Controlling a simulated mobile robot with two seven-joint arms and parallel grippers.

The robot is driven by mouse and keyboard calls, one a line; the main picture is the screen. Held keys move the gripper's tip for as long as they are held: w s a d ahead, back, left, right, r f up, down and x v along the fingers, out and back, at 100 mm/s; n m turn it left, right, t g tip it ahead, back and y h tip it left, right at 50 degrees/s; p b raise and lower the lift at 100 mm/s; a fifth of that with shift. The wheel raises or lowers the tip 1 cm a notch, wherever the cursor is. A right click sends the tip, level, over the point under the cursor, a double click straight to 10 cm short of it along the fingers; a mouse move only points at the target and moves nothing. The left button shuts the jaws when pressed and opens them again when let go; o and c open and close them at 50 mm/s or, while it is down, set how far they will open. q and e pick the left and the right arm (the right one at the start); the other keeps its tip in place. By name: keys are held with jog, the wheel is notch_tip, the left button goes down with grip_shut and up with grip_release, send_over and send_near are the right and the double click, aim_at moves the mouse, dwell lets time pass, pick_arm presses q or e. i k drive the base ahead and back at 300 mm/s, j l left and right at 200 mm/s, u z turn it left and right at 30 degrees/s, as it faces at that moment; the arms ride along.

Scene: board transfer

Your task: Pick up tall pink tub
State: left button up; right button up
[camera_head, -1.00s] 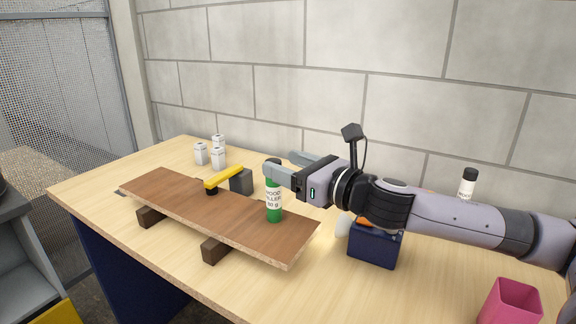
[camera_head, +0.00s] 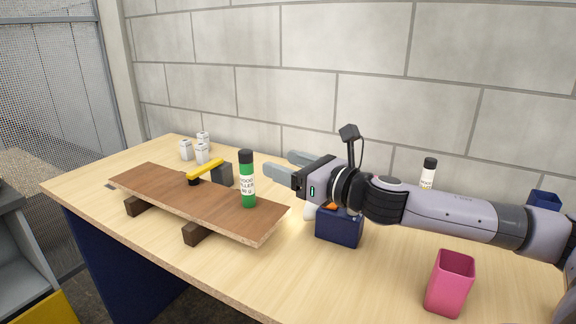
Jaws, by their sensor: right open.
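The tall pink tub (camera_head: 449,287) stands upright on the table at the lower right, and its open top faces up. My right gripper (camera_head: 275,164) is open and empty. It points left above the table, to the right of the green bottle (camera_head: 248,182), with a visible gap between them. The tub is well to the right of the gripper and in front of my right forearm. My left gripper is not in view.
The green bottle stands on a brown board (camera_head: 200,201) raised on dark blocks. A yellow-handled tool (camera_head: 206,169) lies on the board. White containers (camera_head: 202,153) stand behind. A dark blue box (camera_head: 339,229) sits below my wrist. A white bottle (camera_head: 428,174) stands behind my forearm.

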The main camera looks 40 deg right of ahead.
aim_at(452, 277)
jog(key=k+j, duration=0.85)
